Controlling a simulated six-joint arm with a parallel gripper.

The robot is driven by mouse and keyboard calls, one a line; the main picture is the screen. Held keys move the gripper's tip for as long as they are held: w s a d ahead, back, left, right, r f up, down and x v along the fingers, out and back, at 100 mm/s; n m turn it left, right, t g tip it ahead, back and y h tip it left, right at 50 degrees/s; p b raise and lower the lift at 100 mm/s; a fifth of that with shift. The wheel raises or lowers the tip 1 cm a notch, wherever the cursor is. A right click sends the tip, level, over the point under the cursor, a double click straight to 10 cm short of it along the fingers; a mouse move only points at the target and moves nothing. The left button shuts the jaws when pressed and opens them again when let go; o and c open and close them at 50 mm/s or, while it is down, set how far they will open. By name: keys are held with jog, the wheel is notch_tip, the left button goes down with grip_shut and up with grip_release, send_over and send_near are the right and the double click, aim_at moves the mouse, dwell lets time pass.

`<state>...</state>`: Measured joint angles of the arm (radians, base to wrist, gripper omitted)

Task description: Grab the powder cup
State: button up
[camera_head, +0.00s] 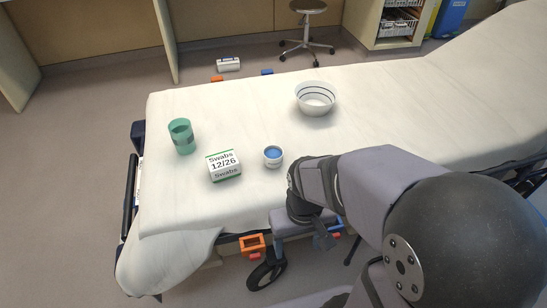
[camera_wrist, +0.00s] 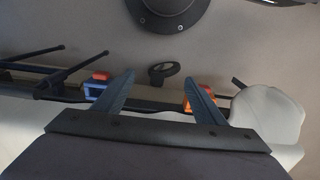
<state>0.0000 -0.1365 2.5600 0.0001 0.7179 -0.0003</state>
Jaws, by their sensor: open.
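A small white cup with blue contents (camera_head: 273,156), which looks like the powder cup, stands upright on the stretcher's white sheet, near the front edge. My gripper (camera_head: 325,241) is to its right and nearer the camera, apart from it, at the stretcher's near edge. In the wrist view my gripper (camera_wrist: 161,92) shows two dark fingers spread apart with nothing between them. That view looks toward the floor and the stretcher's frame, and the cup does not show in it.
A white swabs box (camera_head: 224,166) stands left of the cup, and a green tumbler (camera_head: 182,137) is farther left. A white bowl (camera_head: 315,98) with dark rings stands behind. The sheet (camera_head: 240,115) between them is clear. Orange-handled frame parts (camera_head: 252,244) lie below the near edge.

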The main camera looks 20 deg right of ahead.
jog(key=n+t+h+p, duration=0.2)
jog(key=n+h+p, duration=0.8)
jog(key=n, duration=0.8)
send_near(280, 151)
jog(key=s+d, duration=0.1)
jog(key=s, duration=0.1)
jog(key=s+d, duration=0.1)
jog(key=s, duration=0.2)
jog(key=s+d+f, duration=0.1)
jog(key=s, duration=0.1)
jog(key=shift+s+d+f, duration=0.1)
jog(key=shift+s+d, duration=0.1)
jog(key=shift+d, duration=0.1)
jog(key=w+a+n+t+h+p, duration=0.1)
jog(key=w+n, duration=0.1)
jog(key=w+a+n+t+p, duration=0.2)
jog(key=shift+w+a+f+n+h, duration=0.2)
jog(key=shift+n+h, duration=0.1)
jog(key=shift+h, duration=0.1)
jog(key=shift+w+a+f+n+t+p, duration=0.35)
jog(key=shift+a+n+t, duration=0.15)
jog(key=shift+t, duration=0.2)
jog(key=shift+s+p+x, duration=0.15)
jog(key=shift+p+x, duration=0.2)
jog(key=shift+x, duration=1.5)
jog(key=shift+s+p+x, duration=0.1)
jog(key=shift+p+x, duration=0.2)
jog(key=shift+x, duration=1.55)
jog(key=shift+d, duration=0.15)
jog(key=c, duration=1.1)
